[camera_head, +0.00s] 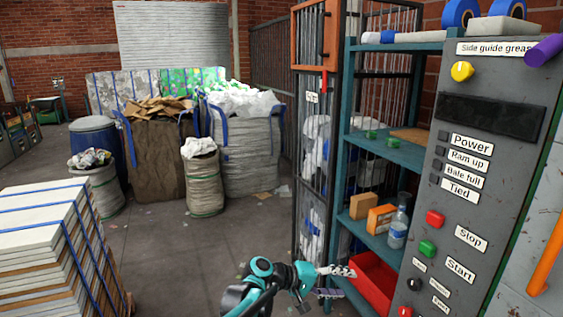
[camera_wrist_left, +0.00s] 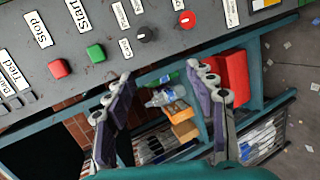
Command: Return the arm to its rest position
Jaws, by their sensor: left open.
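My left arm comes in at the bottom centre of the head view, teal and dark grey. Its left gripper (camera_head: 342,283) is open, with its two fingers apart and nothing seen between them. It is in front of the lower shelves, just left of a red bin (camera_head: 374,280). In the left wrist view the open gripper (camera_wrist_left: 160,78) shows its two fingers spread, with the shelf's things seen beyond and between them. The red bin also shows there (camera_wrist_left: 234,78). My right gripper is in neither view.
A grey control panel (camera_head: 468,215) with buttons stands at the right. The teal shelf (camera_head: 400,152) beside it holds a clear bottle (camera_head: 398,228) and orange boxes (camera_head: 381,218). Strapped boards (camera_head: 40,240) are stacked at the left; bulk bags (camera_head: 245,150) stand behind. The middle floor (camera_head: 165,255) is open.

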